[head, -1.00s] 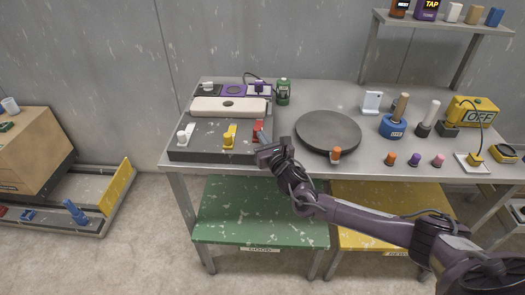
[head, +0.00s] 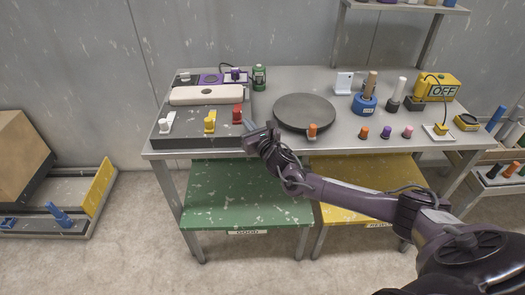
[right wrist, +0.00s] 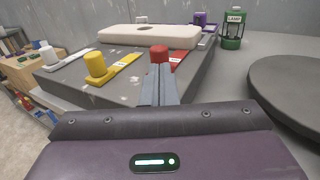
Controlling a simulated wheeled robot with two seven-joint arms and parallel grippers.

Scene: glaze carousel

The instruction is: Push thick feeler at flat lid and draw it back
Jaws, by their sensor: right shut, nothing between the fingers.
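A red feeler (head: 237,117) with an upright knob sits at the right end of a grey fixture (head: 190,143). It also shows in the right wrist view (right wrist: 159,54), with a labelled red strip running toward a cream slab. That flat, lid-like slab (head: 205,95) has a dark round mark on top and lies behind the feelers. A yellow feeler (head: 210,123) and a white feeler (head: 166,123) stand to the left. My right gripper (head: 247,126) is shut and empty, its fingertips close in front of the red knob; I cannot tell whether they touch. My left gripper is out of view.
A dark round turntable (head: 305,112) stands close right of my gripper. Orange (head: 364,132), purple and pink pegs line the front edge. A blue holder (head: 364,103) and a yellow OFF box (head: 437,87) stand farther right.

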